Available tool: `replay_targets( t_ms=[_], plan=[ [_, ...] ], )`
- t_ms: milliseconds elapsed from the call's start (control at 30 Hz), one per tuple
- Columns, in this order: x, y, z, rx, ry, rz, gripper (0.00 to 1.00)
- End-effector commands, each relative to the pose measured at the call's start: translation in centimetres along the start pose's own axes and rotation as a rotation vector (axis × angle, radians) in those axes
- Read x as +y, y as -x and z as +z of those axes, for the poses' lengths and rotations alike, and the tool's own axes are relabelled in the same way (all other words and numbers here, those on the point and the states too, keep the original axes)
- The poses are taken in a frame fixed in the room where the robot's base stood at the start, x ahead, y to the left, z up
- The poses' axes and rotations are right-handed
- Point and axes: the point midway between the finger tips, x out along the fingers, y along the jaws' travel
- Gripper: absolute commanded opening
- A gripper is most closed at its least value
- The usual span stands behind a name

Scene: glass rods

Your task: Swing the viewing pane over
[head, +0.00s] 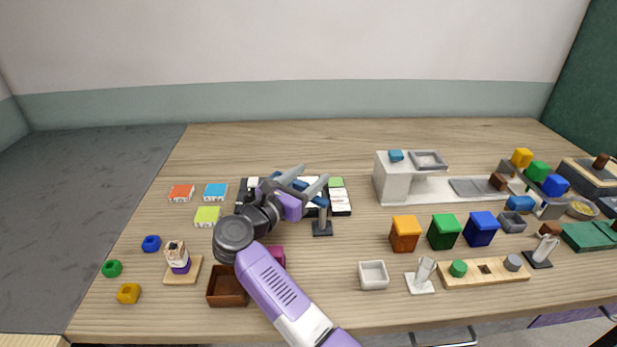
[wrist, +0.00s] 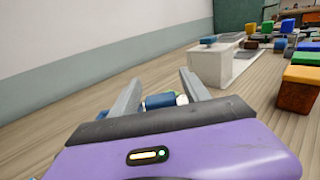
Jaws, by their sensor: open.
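No part in view shows clearly as a viewing pane. A dark stand (head: 322,229) with an upright post stands under my gripper (head: 311,181), near the table's middle. My gripper is open, its two fingers apart and pointing to the upper right in the head view. A blue piece (head: 318,201) shows by the fingers, close to the post's top. In the wrist view a blue rounded piece (wrist: 159,101) shows between the fingers of my gripper (wrist: 161,82), partly hidden by the gripper body. I cannot tell whether the fingers touch it.
A black-and-white rack (head: 340,196) lies behind the stand, partly covered by my arm. A white block machine (head: 392,180) stands to the right. Orange (head: 405,234), green (head: 444,232) and blue (head: 481,229) bins stand in front of it. A brown box (head: 227,287) is beside my arm.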

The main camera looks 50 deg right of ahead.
Motion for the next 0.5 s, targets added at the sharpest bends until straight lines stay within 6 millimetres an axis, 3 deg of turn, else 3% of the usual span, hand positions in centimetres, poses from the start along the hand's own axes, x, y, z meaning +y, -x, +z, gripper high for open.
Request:
replay_targets(
  t_ms=[500],
  plan=[
    [0.0,6.9,-0.1,0.001,0.001,0.001,0.55]
  ],
)
